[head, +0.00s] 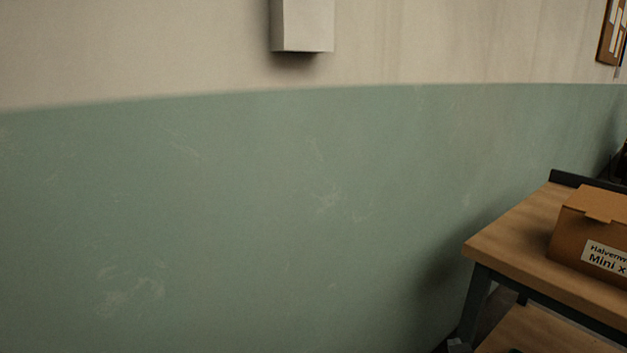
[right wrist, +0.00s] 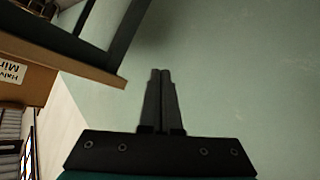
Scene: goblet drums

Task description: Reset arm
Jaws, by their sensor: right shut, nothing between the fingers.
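My right gripper (right wrist: 161,76) shows in the right wrist view with its two dark fingers together and nothing between them. It points toward the plain green wall, with the wooden edge of a workbench to its left in that view. It does not touch anything that I can see. In the head view no gripper can be clearly made out; only small dark and grey bits show at the bottom edge. My left gripper is in neither view.
A wooden workbench (head: 510,236) with a dark frame stands at the right in the head view. A labelled cardboard box (head: 578,231) sits on it. A pale box (head: 304,24) hangs on the wall (head: 230,200). The area before the wall looks clear.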

